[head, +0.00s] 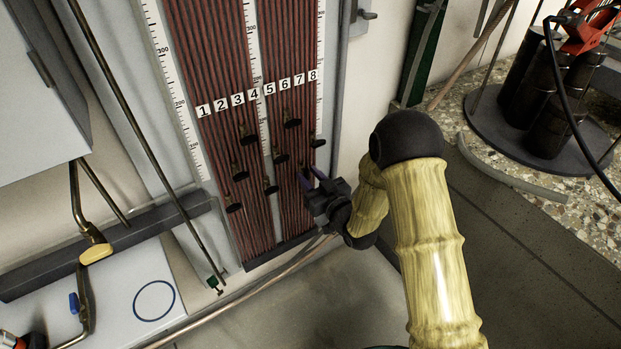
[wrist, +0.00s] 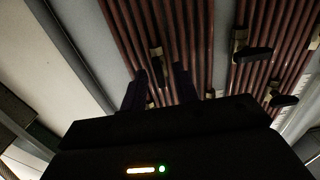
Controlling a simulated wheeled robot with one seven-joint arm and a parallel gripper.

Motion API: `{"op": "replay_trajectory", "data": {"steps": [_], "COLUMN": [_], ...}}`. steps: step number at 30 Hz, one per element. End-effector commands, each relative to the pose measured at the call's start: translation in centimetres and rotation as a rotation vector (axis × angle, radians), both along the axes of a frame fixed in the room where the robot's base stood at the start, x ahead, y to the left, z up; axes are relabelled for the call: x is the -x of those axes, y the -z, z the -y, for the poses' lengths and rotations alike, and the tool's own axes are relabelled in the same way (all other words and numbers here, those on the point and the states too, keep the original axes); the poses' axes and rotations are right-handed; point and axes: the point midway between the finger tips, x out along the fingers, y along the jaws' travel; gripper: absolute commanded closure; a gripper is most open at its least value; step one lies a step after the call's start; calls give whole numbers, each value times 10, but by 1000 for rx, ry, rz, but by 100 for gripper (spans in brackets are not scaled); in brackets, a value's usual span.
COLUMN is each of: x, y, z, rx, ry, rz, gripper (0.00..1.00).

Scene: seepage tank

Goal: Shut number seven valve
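The panel of dark red tubes (head: 215,145) stands upright in the head view, with number labels 1 to 8 (head: 258,92) across it. Small valves with black handles sit at staggered heights below the labels; the one below label 8 (head: 316,142) is just above my gripper (head: 312,175). My gripper is at the panel's lower right, where it covers the spot below label 7, so valve seven is not clear there. In the wrist view my gripper (wrist: 160,82) has its dark fingers apart, with tubes showing between them. A valve (wrist: 156,54) lies just beyond the gap; its number cannot be read.
Other valve handles (wrist: 252,54) stick out to the right in the wrist view. A grey post (head: 340,90) borders the panel on the right. A white bench with a blue ring (head: 154,300) is at lower left. Black cylinders (head: 525,85) stand at upper right.

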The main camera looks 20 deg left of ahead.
Motion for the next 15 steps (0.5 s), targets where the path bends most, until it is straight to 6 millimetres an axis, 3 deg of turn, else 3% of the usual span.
{"op": "replay_trajectory", "data": {"steps": [8, 12, 15], "x": [-1, -1, -1], "y": [0, 0, 0], "z": [-1, -1, -1], "rx": [0, 0, 0], "ry": [0, 0, 0], "rz": [0, 0, 0], "gripper": [72, 99, 100]}}
